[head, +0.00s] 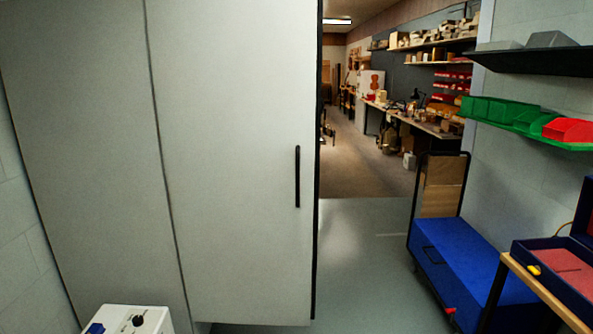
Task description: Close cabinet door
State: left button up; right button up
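The cabinet door (235,150) is a tall, pale grey panel filling the left-centre of the head view. A thin black vertical handle (297,177) is near its right edge. A dark strip runs down that right edge. A dark, slightly slanted seam separates the door from another pale panel (80,130) on the left. A strip of floor shows under the door's bottom edge. From this single view I cannot tell how far the door stands open. Neither of my grippers is in view, and nothing touches the door or its handle.
A white box (126,318) with a black knob stands at the bottom left. A blue platform trolley (470,262) and a bench with a dark case (557,270) are at the right. Shelves with green bins (500,112) hang above. Open floor (370,260) lies right of the door.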

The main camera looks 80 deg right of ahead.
aim_at(237, 84)
jog(key=z, duration=1.85)
